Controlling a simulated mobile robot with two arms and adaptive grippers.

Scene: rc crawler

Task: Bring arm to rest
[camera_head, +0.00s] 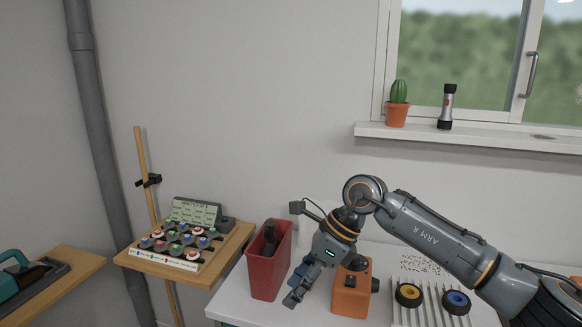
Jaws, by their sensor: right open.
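My right arm (430,235) comes in from the right edge, bends at a raised elbow, and reaches down over the white table (228,303). My right gripper (292,298) points down and to the left, open, with nothing visible in it. It is just right of the red bin (268,268) and left of the orange box (350,292). I cannot tell whether it touches either one. My left gripper is not in view.
A wooden shelf (215,270) at left carries a panel with several coloured knobs (180,245). Two wheels, yellow-hubbed (409,295) and blue-hubbed (456,301), sit on a ribbed white rack (432,315). A cactus (398,100) and flashlight (446,107) stand on the windowsill.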

